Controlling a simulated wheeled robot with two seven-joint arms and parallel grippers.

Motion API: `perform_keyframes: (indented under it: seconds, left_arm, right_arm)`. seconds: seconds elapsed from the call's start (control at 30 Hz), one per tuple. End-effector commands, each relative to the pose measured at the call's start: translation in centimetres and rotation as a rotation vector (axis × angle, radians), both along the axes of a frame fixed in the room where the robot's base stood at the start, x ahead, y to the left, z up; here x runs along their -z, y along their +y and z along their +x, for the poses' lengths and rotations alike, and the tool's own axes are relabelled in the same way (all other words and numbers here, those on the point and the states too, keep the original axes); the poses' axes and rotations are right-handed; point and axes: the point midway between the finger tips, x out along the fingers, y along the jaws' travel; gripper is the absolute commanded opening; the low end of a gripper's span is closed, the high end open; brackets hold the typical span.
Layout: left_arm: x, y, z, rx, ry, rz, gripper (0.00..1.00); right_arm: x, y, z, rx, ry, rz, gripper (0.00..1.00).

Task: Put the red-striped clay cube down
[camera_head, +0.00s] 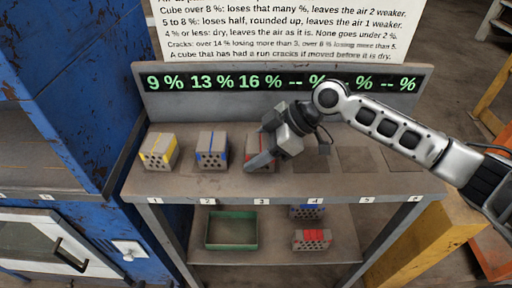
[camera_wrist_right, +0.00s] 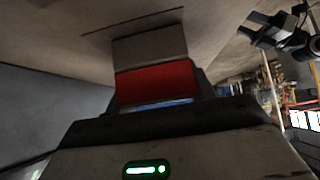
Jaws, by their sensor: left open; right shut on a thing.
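The red-striped clay cube (camera_head: 249,150) is at the third place of the rack's top shelf, partly hidden by my right gripper (camera_head: 262,150). My right gripper is shut on it. In the right wrist view the cube (camera_wrist_right: 155,82) shows its broad red band and grey clay between the jaws. The cube is at or very near the shelf top (camera_head: 205,184); I cannot tell whether it touches. What looks like my left gripper (camera_wrist_right: 262,32) shows at the upper right of the right wrist view, open and empty. It is not in the head view.
A yellow-striped cube (camera_head: 158,151) and a blue-striped cube (camera_head: 212,150) stand at places 1 and 2. Places 4 to 6 look empty. The display (camera_head: 215,82) reads 9 %, 13 %, 16 %, then dashes.

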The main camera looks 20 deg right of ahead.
Motion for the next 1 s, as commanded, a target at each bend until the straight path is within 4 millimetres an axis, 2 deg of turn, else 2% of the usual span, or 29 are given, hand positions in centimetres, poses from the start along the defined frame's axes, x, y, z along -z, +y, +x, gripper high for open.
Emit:
perform_keyframes:
  seconds: [0.03, 0.07, 0.13, 0.47, 0.57, 1.0]
  left_arm:
    - [0.2, 0.0, 0.0, 0.0, 0.001, 0.0, 0.47]
    - [0.2, 0.0, 0.0, 0.0, 0.002, 0.0, 0.47]
    - [0.2, 0.0, 0.0, 0.0, 0.005, 0.001, 0.47]
    - [0.0, 0.2, -0.1, 0.003, 0.007, 0.006, 0.47]
    - [0.2, 0.2, -0.1, 0.004, 0.005, 0.006, 0.47]
    - [0.8, 0.1, -0.3, 0.005, 0.011, 0.004, 0.47]
  right_arm:
    - [0.2, 0.0, 0.0, 0.0, 0.0, 0.001, 0.32]
    - [0.3, 0.0, 0.0, 0.001, 0.001, 0.0, 0.57]
    - [0.2, 0.0, 0.0, 0.0, 0.0, 0.0, 0.76]
    - [-0.1, 0.0, 0.0, 0.0, 0.0, 0.0, 0.76]
    - [-0.7, -0.6, -0.1, 0.001, -0.001, 0.0, 0.76]
    - [-6.9, -6.6, -1.9, 0.002, -0.002, -0.002, 0.76]
